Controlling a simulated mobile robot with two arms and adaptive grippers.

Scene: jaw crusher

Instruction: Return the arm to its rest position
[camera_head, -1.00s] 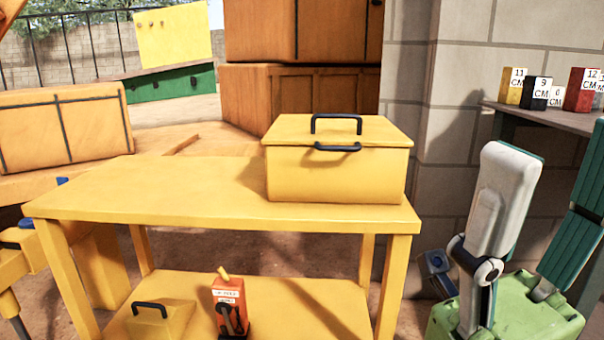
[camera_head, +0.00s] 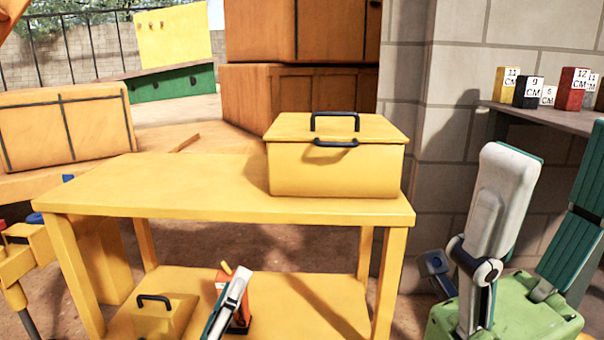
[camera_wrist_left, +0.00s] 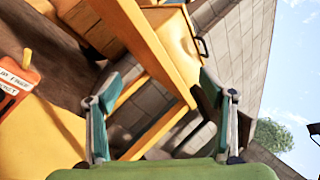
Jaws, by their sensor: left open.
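My left gripper (camera_head: 230,303) shows in the head view only as a white and teal finger at the bottom edge, in front of the orange labelled box on the table's lower shelf. The rest of it is out of frame. In the left wrist view the left gripper (camera_wrist_left: 162,90) has its two fingers wide apart with nothing between them. My right gripper (camera_head: 540,180) stands at the right of the head view, green palm low, its two white and teal fingers pointing up and apart, empty.
The yellow table (camera_head: 170,180) carries a lidded yellow box (camera_head: 335,170). Its lower shelf holds the orange box (camera_head: 240,277) and a small handled yellow block (camera_head: 162,318). The orange box also shows in the wrist view (camera_wrist_left: 14,85). Numbered blocks (camera_head: 570,90) sit on a right-hand shelf.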

